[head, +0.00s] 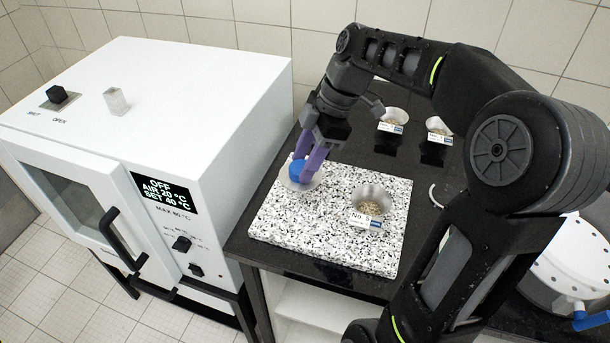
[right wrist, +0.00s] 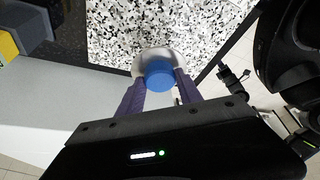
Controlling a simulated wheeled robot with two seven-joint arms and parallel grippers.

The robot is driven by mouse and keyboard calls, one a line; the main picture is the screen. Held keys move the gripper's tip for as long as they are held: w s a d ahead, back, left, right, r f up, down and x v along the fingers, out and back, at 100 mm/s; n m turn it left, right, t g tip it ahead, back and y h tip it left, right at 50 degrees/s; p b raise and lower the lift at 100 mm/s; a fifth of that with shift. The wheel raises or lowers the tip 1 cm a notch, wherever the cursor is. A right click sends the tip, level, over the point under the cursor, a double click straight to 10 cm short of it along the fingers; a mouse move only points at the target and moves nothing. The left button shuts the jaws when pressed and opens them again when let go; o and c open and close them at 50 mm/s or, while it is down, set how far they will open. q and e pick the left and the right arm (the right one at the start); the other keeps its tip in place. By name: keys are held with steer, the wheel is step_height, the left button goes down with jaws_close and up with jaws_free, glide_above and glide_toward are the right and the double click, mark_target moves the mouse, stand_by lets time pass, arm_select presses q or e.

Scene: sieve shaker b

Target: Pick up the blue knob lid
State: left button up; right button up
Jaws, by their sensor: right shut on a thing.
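The blue knob lid shows as a round blue knob (head: 298,170) on a pale, clear-looking disc, at the left part of the speckled stone slab (head: 275,232). My right gripper (head: 309,165) reaches down from above with its purple fingers on both sides of the knob and is shut on it. In the right wrist view the blue knob (right wrist: 159,73) sits between the two purple fingertips, with the pale disc behind it. I cannot tell whether the disc touches the slab. My left gripper is not in view.
A metal bowl with grains (head: 371,203) and a label stands on the slab, right of the lid. Two similar bowls (head: 393,118) (head: 437,127) stand behind on the black bench. A white oven (head: 150,130) stands close on the left. A white round device (head: 575,262) is at the right.

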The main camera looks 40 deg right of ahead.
steer(key=shift+r, duration=2.15)
